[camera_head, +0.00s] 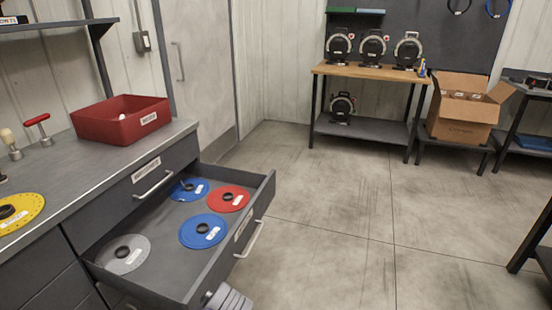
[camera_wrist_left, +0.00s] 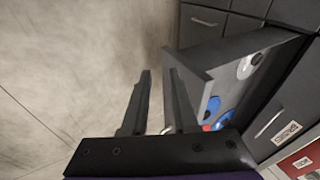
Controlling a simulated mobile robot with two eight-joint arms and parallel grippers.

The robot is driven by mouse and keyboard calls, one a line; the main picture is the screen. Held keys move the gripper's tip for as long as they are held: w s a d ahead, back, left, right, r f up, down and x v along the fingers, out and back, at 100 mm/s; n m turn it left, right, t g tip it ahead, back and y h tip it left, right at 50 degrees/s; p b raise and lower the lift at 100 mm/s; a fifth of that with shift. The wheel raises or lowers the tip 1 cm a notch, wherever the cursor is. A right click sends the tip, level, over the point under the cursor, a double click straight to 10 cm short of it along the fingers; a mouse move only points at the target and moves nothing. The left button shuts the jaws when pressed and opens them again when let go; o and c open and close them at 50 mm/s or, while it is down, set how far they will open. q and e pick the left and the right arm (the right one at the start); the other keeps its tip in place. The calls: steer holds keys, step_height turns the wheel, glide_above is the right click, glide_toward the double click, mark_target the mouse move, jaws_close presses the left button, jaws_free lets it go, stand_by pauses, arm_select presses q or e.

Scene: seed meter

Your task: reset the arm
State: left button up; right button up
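My left gripper (camera_wrist_left: 160,76) shows in the left wrist view with its two dark fingers apart and no seed disc between them. It is beside the front of the open drawer (camera_wrist_left: 205,65); a small pale piece, perhaps the drawer handle, shows low between the fingers. In the head view a grey ribbed part, probably of my left arm, shows at the bottom edge by the drawer's front corner. The pulled-out drawer (camera_head: 180,270) holds two blue discs (camera_head: 203,231) (camera_head: 188,189), a red disc (camera_head: 228,199) and a grey disc (camera_head: 123,254). My right gripper is not in view.
On the grey counter (camera_head: 90,175) are a red bin (camera_head: 122,118), a yellow disc (camera_head: 18,212) and a red-handled tool (camera_head: 37,120). A wooden-topped bench (camera_head: 370,71) with seed meters and a cardboard box (camera_head: 463,110) stand at the back. The floor right of the drawer is clear.

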arm_select(q)
steer(key=s+a+f+n+h, duration=0.1)
steer(key=s+f+n+h, duration=0.1)
steer(key=s, duration=0.7)
steer(key=s+f+n+h, duration=0.2)
steer(key=s, duration=0.7)
step_height(320, 180, up, 25)
steer(key=w+t+p, duration=0.1)
steer(key=w+p, duration=0.1)
steer(key=p, duration=1.9)
steer(key=shift+r+t+p, duration=0.15)
steer(key=shift+t+p, duration=0.15)
steer(key=shift+p, duration=0.05)
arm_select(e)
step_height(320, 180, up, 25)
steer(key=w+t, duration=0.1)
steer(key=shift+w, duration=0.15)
arm_select(q)
steer(key=shift+s+a, duration=0.1)
steer(key=shift+s, duration=0.05)
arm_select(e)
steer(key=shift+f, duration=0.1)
